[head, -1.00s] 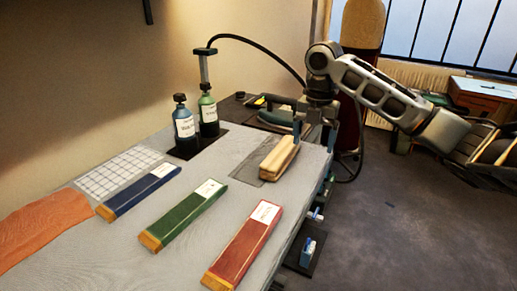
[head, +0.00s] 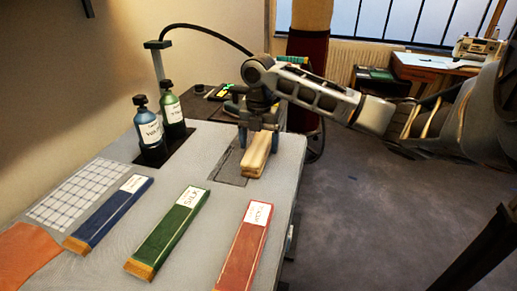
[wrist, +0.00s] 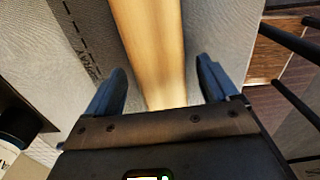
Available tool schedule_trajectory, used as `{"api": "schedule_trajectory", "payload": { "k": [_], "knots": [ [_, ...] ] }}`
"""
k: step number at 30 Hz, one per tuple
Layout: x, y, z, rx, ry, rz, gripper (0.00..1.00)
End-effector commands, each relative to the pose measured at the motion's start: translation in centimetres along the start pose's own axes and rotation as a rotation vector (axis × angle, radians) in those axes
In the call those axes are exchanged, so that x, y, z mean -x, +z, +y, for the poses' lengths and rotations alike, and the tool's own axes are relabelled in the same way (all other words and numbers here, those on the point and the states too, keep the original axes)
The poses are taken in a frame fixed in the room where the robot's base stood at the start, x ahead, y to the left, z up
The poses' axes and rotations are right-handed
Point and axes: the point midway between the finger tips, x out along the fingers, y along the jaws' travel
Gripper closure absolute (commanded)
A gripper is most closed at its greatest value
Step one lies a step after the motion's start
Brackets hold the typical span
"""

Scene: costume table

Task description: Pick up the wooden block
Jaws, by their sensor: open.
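The wooden block (head: 257,156) is pale and long. It lies near the table's right edge, beside and partly on a dark grey marked patch (head: 228,168). My gripper (head: 257,142) is over the far end of the block, pointing down. In the wrist view the block (wrist: 152,45) runs between the two blue fingers of my gripper (wrist: 160,92). The fingers are open, with a gap on each side of the block. I cannot tell how far the fingertips are above the tabletop.
Blue (head: 110,213), green (head: 168,234) and red (head: 243,250) labelled bars lie on the grey table (head: 205,268) in front. A hose stand (head: 157,62) is behind. The floor on the right is open.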

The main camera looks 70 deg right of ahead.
Motion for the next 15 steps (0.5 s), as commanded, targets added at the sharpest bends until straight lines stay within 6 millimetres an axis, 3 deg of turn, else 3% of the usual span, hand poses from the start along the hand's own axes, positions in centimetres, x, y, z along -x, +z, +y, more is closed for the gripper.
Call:
{"api": "schedule_trajectory", "payload": {
  "k": [4, 11, 15],
  "knots": [
    [-1.20, -0.07, -0.01, 0.001, 0.000, 0.001, 0.13],
    [-1.37, -0.06, 0.00, 0.001, 0.000, 0.000, 0.13],
    [-1.35, -0.05, 0.00, 0.000, 0.000, 0.000, 0.25]
  ]
}}
